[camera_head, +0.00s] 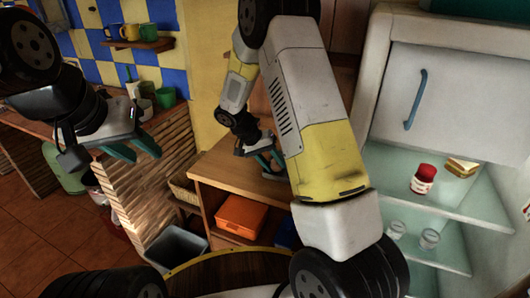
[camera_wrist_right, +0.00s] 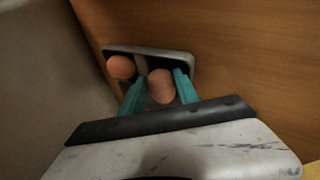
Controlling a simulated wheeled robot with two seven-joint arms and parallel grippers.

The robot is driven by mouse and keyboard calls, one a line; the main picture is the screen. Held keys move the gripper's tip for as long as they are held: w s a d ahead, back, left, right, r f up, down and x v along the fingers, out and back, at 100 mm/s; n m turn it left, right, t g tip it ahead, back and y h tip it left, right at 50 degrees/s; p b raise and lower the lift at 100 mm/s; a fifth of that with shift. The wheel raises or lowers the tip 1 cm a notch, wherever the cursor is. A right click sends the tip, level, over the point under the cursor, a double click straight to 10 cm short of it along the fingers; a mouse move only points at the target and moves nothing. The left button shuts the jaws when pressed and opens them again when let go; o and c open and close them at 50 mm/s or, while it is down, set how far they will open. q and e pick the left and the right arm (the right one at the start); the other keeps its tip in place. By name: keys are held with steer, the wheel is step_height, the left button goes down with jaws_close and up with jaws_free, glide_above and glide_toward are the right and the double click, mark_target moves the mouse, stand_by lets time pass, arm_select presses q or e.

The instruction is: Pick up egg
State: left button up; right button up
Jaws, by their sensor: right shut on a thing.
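In the right wrist view, a brown egg (camera_wrist_right: 161,86) sits between the two teal fingers of my right gripper (camera_wrist_right: 160,92), which is shut on it. A second brown egg (camera_wrist_right: 121,67) lies to the left, just outside the left finger. Both eggs are at a small grey tray (camera_wrist_right: 178,58) on a wooden surface. In the head view my right gripper (camera_head: 268,163) is over the wooden cabinet top, partly hidden by my arm; no egg can be made out there. My left gripper (camera_head: 136,149) is open and empty at the left, near the brick counter.
An open fridge (camera_head: 450,200) at right holds a red-lidded jar (camera_head: 424,179) and glass jars. The wooden cabinet (camera_head: 208,196) has an orange box (camera_head: 240,216) below. A grey bin (camera_head: 178,248) stands beside it. Green cups (camera_head: 165,97) stand on the left counter.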

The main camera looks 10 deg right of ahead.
steer(key=shift+f, duration=0.35)
steer(key=shift+s+f, duration=0.1)
steer(key=shift+f, duration=0.15)
